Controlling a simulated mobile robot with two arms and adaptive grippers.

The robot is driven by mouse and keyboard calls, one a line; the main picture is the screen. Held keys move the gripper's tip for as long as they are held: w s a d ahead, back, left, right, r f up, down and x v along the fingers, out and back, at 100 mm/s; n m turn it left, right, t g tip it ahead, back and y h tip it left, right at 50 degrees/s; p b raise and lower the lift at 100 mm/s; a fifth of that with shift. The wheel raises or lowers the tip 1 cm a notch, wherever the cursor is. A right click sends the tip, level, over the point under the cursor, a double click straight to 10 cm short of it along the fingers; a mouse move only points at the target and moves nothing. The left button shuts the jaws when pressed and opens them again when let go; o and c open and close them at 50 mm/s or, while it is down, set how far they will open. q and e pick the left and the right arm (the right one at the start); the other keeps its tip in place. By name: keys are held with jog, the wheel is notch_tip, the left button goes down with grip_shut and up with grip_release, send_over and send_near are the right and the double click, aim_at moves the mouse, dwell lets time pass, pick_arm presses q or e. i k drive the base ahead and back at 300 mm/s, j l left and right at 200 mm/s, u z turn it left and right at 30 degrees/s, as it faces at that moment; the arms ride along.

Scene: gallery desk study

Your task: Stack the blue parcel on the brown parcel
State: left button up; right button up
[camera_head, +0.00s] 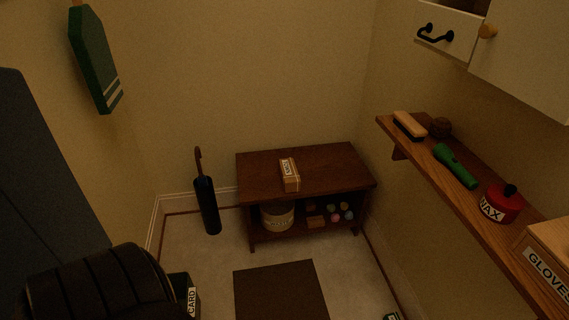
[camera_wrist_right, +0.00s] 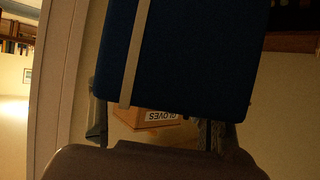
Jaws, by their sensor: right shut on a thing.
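The brown parcel (camera_head: 291,183), a small box with a pale label, lies on top of the low dark wooden bench (camera_head: 338,160) in the head view. The blue parcel (camera_wrist_right: 200,50), with a pale strap, fills much of the right wrist view. My right gripper (camera_wrist_right: 155,118) is shut on it, with a finger visible on either side. The blue parcel hides most of what lies beyond it. I cannot make out either gripper in the head view.
A dark umbrella (camera_head: 207,206) stands left of the bench, and a dark mat (camera_head: 281,290) lies in front. A wall shelf (camera_head: 467,200) on the right holds a brush, a green torch (camera_head: 456,166), a red wax tin (camera_head: 501,204) and a gloves box (camera_head: 548,262). The bench top around the brown parcel is clear.

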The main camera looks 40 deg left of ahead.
aim_at(289, 169)
jog(key=i+j+u, duration=0.5)
jog(key=i+u, duration=0.3)
jog(key=i+j+u, duration=0.1)
jog(key=i+u, duration=0.3)
